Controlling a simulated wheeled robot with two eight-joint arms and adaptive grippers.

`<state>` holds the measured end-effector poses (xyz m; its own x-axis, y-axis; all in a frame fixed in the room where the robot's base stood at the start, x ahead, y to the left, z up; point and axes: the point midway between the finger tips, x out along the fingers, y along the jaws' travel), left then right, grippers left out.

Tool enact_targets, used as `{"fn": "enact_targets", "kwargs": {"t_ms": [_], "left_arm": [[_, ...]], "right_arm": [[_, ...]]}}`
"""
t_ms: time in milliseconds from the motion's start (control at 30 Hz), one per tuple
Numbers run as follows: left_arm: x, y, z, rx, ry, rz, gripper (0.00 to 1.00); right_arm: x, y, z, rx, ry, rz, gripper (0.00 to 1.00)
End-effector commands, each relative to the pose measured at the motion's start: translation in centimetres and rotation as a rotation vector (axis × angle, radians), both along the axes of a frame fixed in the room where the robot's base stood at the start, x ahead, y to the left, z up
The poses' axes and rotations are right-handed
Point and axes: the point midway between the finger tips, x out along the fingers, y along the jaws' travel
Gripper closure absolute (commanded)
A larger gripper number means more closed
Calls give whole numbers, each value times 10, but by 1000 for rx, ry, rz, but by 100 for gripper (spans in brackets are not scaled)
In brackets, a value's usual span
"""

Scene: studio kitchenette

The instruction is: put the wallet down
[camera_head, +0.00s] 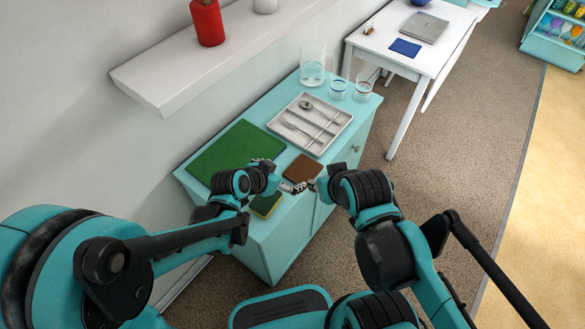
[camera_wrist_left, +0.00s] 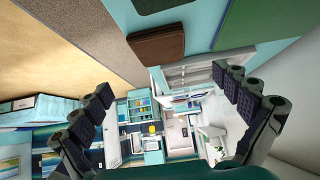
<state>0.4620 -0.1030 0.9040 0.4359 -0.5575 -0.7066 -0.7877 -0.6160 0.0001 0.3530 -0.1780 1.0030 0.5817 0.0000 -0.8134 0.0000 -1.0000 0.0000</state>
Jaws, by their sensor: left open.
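The brown wallet (camera_head: 304,168) lies flat on the teal cabinet top (camera_head: 258,228), in front of the cutlery tray. It also shows at the top of the left wrist view (camera_wrist_left: 157,47), with nothing gripping it. My left gripper (camera_head: 280,176) is just left of the wallet in the head view. Its fingers (camera_wrist_left: 166,112) are spread wide with nothing between them in the left wrist view. My right gripper (camera_head: 314,186) is close to the wallet's near right side; its wrist hides most of it, so its jaw state is unclear.
A green board (camera_head: 225,150) lies left of the wallet. A grey cutlery tray (camera_head: 337,127) with cutlery, a glass jug (camera_head: 312,66) and two glasses stand behind. A yellow-and-dark sponge-like item (camera_head: 266,205) lies near the front edge. A white shelf (camera_head: 165,85) overhangs the left side.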

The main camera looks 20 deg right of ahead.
Motion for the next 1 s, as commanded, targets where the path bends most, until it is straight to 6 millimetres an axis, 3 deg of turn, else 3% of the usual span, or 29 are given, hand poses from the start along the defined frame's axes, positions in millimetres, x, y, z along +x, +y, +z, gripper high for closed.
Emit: {"fn": "enact_targets", "kwargs": {"t_ms": [100,433,533,667,767,1000], "left_arm": [[-6,8,11,0,0,1,1],[-9,15,16,1,2,9,1],[-8,31,26,8,14,57,1],[-11,79,49,28,47,197,1],[-22,127,69,45,80,344,1],[-68,228,98,69,133,689,1]], "right_arm": [[0,0,7,0,0,0,65],[0,0,7,0,0,0,65],[0,0,7,0,0,0,65],[0,0,7,0,0,0,65],[0,0,7,0,0,0,65],[0,0,7,0,0,0,65]]}}
